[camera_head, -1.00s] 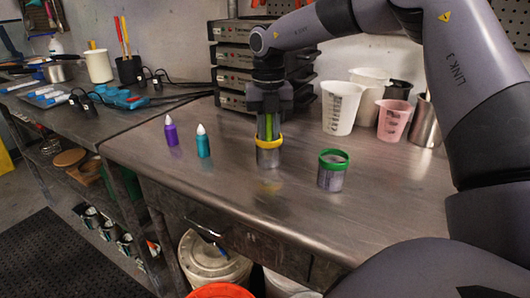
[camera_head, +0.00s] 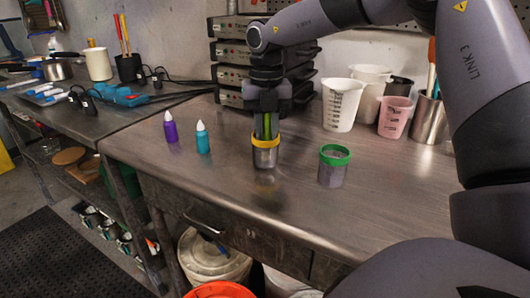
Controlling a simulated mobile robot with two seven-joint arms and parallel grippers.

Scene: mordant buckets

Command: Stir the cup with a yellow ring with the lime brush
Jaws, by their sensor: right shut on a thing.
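The metal cup with a yellow ring (camera_head: 265,156) stands upright on the steel bench. My right gripper (camera_head: 266,112) is directly above it, pointing down, shut on the lime brush (camera_head: 267,126). The brush is upright and its lower end is hidden inside the cup, so I cannot see its bristles. A second metal cup with a green ring (camera_head: 333,166) stands to the right, apart from the first. My left gripper is not in view.
Purple (camera_head: 170,128) and teal (camera_head: 202,138) bottles stand left of the cups. Measuring beakers (camera_head: 342,104) and a metal container with handles (camera_head: 429,119) stand behind to the right. Stacked grey instruments (camera_head: 230,76) stand behind the gripper. The bench front is clear.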

